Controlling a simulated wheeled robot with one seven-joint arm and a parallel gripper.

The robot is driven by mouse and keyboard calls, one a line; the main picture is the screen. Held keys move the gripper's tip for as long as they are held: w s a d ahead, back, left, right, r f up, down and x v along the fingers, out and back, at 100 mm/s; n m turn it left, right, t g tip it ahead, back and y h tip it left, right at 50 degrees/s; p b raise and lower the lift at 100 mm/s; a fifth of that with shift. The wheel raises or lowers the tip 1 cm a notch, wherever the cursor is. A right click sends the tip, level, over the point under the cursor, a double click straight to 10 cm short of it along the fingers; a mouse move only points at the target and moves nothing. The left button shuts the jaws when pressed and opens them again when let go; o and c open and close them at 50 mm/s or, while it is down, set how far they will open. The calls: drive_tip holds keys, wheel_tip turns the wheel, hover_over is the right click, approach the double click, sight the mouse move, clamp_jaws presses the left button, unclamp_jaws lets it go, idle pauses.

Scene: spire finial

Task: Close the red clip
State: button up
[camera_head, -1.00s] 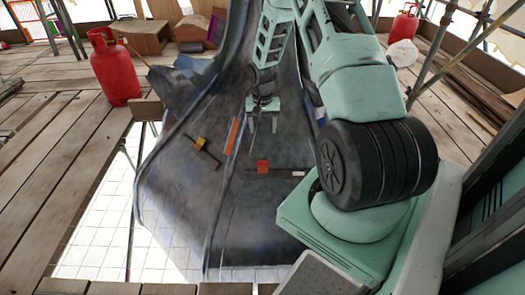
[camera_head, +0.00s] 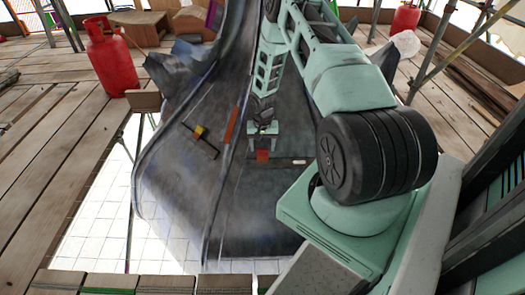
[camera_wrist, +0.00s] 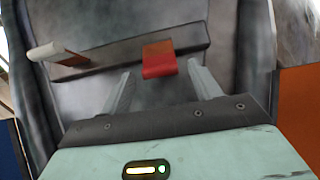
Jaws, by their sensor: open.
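The red clip (camera_head: 262,156) sits on a dark bar across the grey curved surface (camera_head: 262,205). In the wrist view the red clip (camera_wrist: 159,62) stands up from the bar (camera_wrist: 105,58), with a darker orange-brown upper part. My gripper (camera_head: 263,143) is over the bar at the clip. In the wrist view my gripper (camera_wrist: 161,72) is open, one finger on each side of the clip's near end. The fingers look apart from the clip. Contact cannot be told.
A pale-tipped piece (camera_wrist: 55,52) stands on the same bar. A yellow-orange clip (camera_head: 199,132) sits on another dark bar to the left. An orange strip (camera_head: 231,126) lies between them. A red gas cylinder (camera_head: 112,58) stands on planks at left.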

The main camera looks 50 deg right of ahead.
sight(262, 146)
drive_tip(key=shift+f, duration=0.85)
drive_tip(key=shift+c, duration=0.3)
drive_tip(key=c, duration=0.9)
drive_tip(key=shift+w+d+f+g+y+b, duration=0.4)
drive_tip(key=shift+d+g+y, duration=0.15)
drive_tip(key=shift+g+y, duration=0.2)
drive_tip(key=shift+w+d+f+g+y+b, duration=0.25)
drive_tip(key=shift+y+b, duration=0.2)
drive_tip(key=shift+b, duration=0.15)
drive_tip(key=shift+w+d+g+y+b, duration=0.1)
drive_tip(key=shift+d+g+y+b, duration=0.05)
drive_tip(key=shift+g+y+b, duration=0.3)
drive_tip(key=shift+r, duration=0.1)
drive_tip(key=o, duration=1)
drive_tip(key=shift+c, duration=0.2)
